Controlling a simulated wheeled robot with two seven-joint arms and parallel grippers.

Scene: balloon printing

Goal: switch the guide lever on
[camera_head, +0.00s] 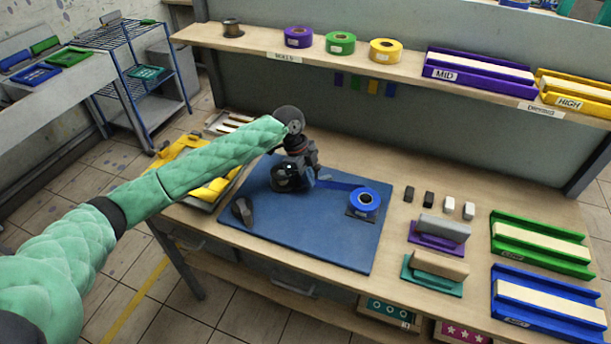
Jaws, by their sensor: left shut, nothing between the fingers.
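My left gripper (291,178) reaches in from the left and points down over the blue mat (305,235). Its fingers look shut and empty, and they are small and dark. They are close to a dark device on the mat, and I cannot tell whether they touch it. I cannot make out the guide lever; it is hidden by the gripper or too small to see. A blue tape roll (365,201) sits on the mat to the right, with a blue strip (337,185) running left from it towards the gripper. My right gripper is not in view.
A dark grey tool (242,211) lies on the mat's left side. Yellow parts (205,185) lie at the table's left end. Stamp blocks (440,230) and green and blue trays (550,308) stand at the right. A shelf (230,42) with tape rolls crosses behind. The mat's front is clear.

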